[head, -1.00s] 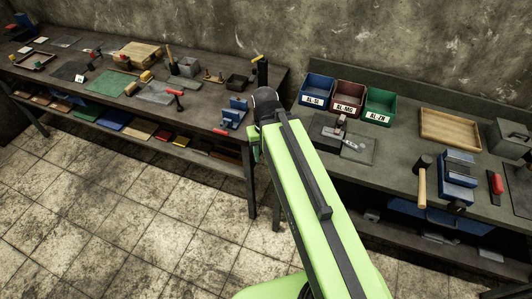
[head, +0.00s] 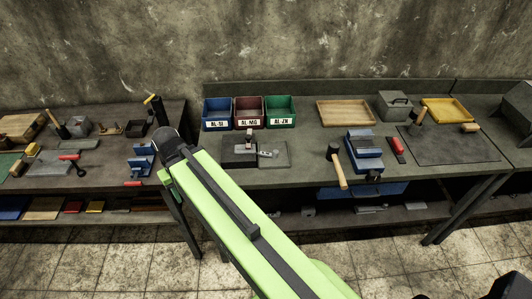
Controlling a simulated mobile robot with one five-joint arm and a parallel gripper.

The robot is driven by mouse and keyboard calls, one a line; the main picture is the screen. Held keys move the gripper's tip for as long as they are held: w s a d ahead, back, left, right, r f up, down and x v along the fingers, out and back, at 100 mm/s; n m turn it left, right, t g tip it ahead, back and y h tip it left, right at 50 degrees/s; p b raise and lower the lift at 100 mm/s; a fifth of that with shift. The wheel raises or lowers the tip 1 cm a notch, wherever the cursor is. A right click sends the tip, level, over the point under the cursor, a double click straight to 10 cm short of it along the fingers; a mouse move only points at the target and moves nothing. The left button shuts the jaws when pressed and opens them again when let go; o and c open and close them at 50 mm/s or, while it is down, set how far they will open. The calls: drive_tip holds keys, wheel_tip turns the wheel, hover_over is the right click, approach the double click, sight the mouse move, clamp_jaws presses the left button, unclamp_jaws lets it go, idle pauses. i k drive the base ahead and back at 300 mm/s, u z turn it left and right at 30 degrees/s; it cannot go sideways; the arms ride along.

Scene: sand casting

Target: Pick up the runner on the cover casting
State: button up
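A small pale metal piece (head: 268,154), which looks like the cover casting with its runner, lies on a grey plate on the right bench. It is too small to tell the runner from the rest of the casting. A dark block (head: 238,153) with a lighter upright part stands just left of it. My green arm reaches up from the bottom, and its dark joint (head: 172,146) shows in front of the gap between the benches, left of the casting.
Blue (head: 217,114), red (head: 249,113) and green (head: 280,112) bins stand behind the casting. A mallet (head: 337,166) and a blue vise (head: 364,151) are to its right. A wooden tray (head: 346,113) stands farther back. The left bench holds several tools.

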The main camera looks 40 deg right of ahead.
sight(274, 155)
drive_tip(key=z, duration=0.85)
drive_tip(key=k, duration=0.1)
drive_tip(key=u, duration=3.1)
drive_tip(key=k, duration=0.65)
drive_tip(key=z, duration=0.55)
